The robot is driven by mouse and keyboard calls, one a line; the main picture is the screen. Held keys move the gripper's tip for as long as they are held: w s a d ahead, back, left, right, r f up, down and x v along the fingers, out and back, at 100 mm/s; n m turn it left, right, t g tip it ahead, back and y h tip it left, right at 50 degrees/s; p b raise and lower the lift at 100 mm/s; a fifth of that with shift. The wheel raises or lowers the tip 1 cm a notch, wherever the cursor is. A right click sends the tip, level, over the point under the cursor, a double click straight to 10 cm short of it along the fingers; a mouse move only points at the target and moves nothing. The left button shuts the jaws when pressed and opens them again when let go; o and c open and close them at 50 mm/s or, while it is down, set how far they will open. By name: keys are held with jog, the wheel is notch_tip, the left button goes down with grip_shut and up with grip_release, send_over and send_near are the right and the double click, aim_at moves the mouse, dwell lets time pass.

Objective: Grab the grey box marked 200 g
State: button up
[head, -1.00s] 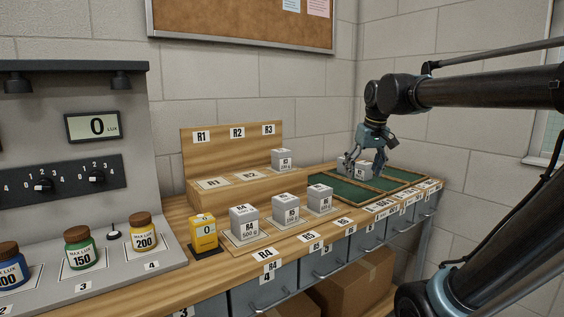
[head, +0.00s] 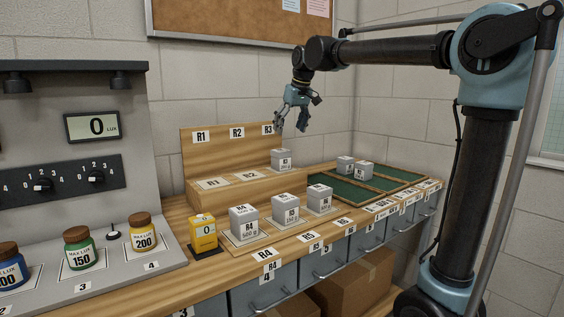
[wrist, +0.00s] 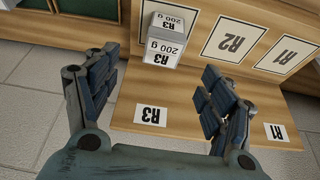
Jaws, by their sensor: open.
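The grey box marked 200 g (head: 281,160) stands on the raised wooden step at the R3 place, in front of the R3 back label. It also shows at the top of the wrist view (wrist: 165,40), where its label reads R3 and 200 g. My gripper (head: 291,122) hangs above the box, apart from it, with fingers pointing down. In the wrist view my gripper (wrist: 158,66) has its fingers spread wide with nothing between them, and the box lies beyond the fingertips.
Other grey boxes stand in the front row, including R4 (head: 244,222), R5 (head: 286,207) and R6 (head: 320,198). Two grey boxes (head: 355,168) sit together on the green-lined tray (head: 405,176). A yellow block (head: 203,233) is at left. Places R1 and R2 are empty.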

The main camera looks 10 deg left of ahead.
aim_at(284, 151)
jog(key=x, duration=0.8)
jog(key=shift+w+a+f, duration=0.1)
jog(key=shift+w+f, duration=0.05)
jog(key=shift+f, duration=0.25)
jog(key=shift+s+x, duration=0.15)
jog(key=shift+x, duration=1.2)
jog(key=shift+s+x, duration=0.15)
jog(key=shift+x, duration=1.2)
jog(key=shift+a, duration=0.1)
jog(key=shift+c, duration=0.6)
grip_shut()
jog(key=shift+r, duration=0.1)
